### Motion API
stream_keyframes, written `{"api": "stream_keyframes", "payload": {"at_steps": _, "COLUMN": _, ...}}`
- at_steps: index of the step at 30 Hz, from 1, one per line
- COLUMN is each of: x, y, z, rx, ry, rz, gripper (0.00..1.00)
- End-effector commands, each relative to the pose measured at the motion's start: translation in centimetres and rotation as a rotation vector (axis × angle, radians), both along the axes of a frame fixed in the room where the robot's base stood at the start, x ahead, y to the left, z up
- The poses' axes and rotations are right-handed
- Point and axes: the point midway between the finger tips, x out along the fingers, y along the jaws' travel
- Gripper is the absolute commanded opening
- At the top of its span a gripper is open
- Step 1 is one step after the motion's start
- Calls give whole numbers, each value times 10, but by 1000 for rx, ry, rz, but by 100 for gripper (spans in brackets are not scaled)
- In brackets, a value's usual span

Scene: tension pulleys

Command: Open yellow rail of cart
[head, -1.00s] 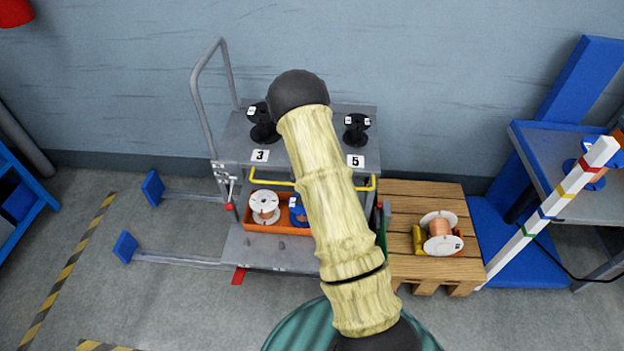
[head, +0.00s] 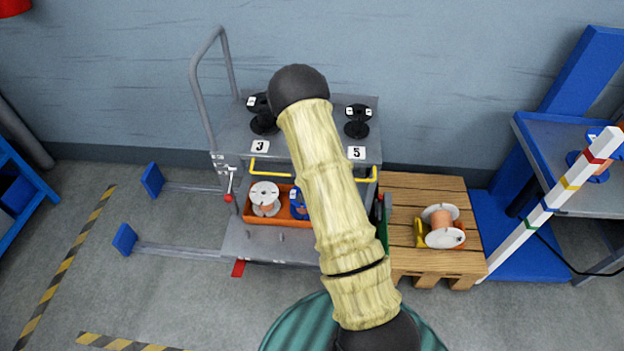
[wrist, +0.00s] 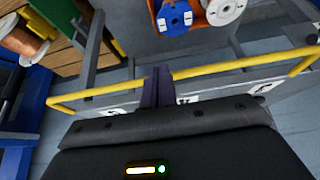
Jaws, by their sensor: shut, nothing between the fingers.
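The cart (head: 240,130) is grey and stands against the wall. Its yellow rail (head: 268,177) runs along the front under the top shelf; my arm hides its middle in the head view. In the wrist view the yellow rail (wrist: 100,91) crosses the picture from left to right, with a bent end at each side. My gripper (wrist: 158,76) is shut and empty, its dark fingers overlapping the rail near its middle. I cannot tell whether they touch it. My gripper is hidden behind my arm in the head view.
An orange bin (head: 262,218) with spools sits on the lower shelf. Black spools (head: 357,121) stand on top. A red-tipped lever (head: 229,190) is at the cart's left. A wooden pallet (head: 405,205) with a spool stands right.

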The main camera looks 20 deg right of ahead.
Motion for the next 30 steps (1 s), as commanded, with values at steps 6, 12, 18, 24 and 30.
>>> {"api": "stream_keyframes", "payload": {"at_steps": 6, "x": -1, "y": 2, "z": 12, "rx": 0, "ry": -1, "rz": 1, "gripper": 0}}
{"api": "stream_keyframes", "payload": {"at_steps": 12, "x": -6, "y": 1, "z": 40, "rx": 0, "ry": 0, "rz": -6, "gripper": 0}}
{"api": "stream_keyframes", "payload": {"at_steps": 18, "x": -34, "y": 16, "z": 36, "rx": 0, "ry": 3, "rz": -5, "gripper": 0}}
{"api": "stream_keyframes", "payload": {"at_steps": 24, "x": -66, "y": 36, "z": 35, "rx": 0, "ry": 3, "rz": -2, "gripper": 0}}
{"api": "stream_keyframes", "payload": {"at_steps": 30, "x": -90, "y": 49, "z": 34, "rx": 1, "ry": 2, "rz": -2, "gripper": 0}}
